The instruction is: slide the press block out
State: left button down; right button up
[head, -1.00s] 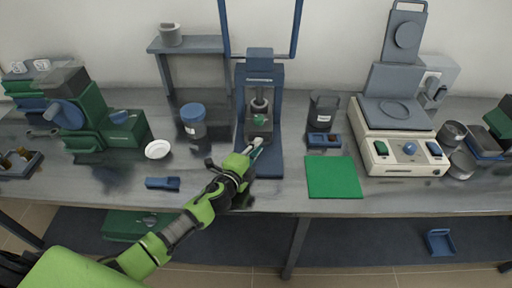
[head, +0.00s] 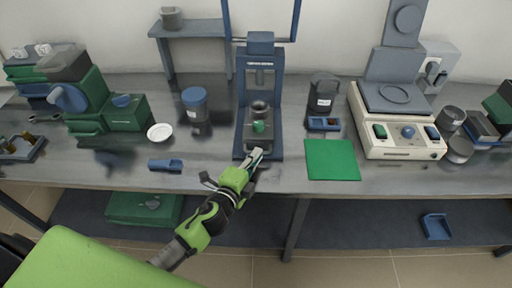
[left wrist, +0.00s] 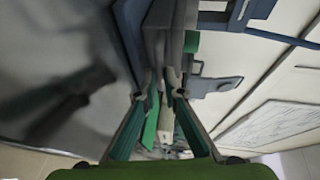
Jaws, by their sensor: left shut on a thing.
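The blue press (head: 277,95) stands upright at the middle of the bench. The press block (head: 257,138), dark with a green part on its front and a black ring-shaped piece on top, sits low on the press base towards its front. My left gripper (head: 257,153) reaches it from the front and is shut on the block's front end; the exact contact is hard to see. In the left wrist view the two fingers of my left gripper (left wrist: 163,100) close around a partly hidden grey and green piece. My right gripper is not in view.
A green mat (head: 332,160) lies right of the press, with a dark jar (head: 323,95) behind it. A blue-lidded jar (head: 196,108), a white dish (head: 160,132) and a small blue item (head: 165,165) are on the left. The bench's front edge is close to my arm.

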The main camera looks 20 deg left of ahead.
pick_arm(q)
jog(key=shift+s+d+f, duration=0.1)
jog(key=shift+s+d, duration=0.1)
jog(key=shift+s, duration=0.1)
jog(key=shift+a+f, duration=0.1)
jog(key=c, duration=2.4)
grip_release()
jog(key=shift+w, duration=0.1)
jog(key=v, duration=1.2)
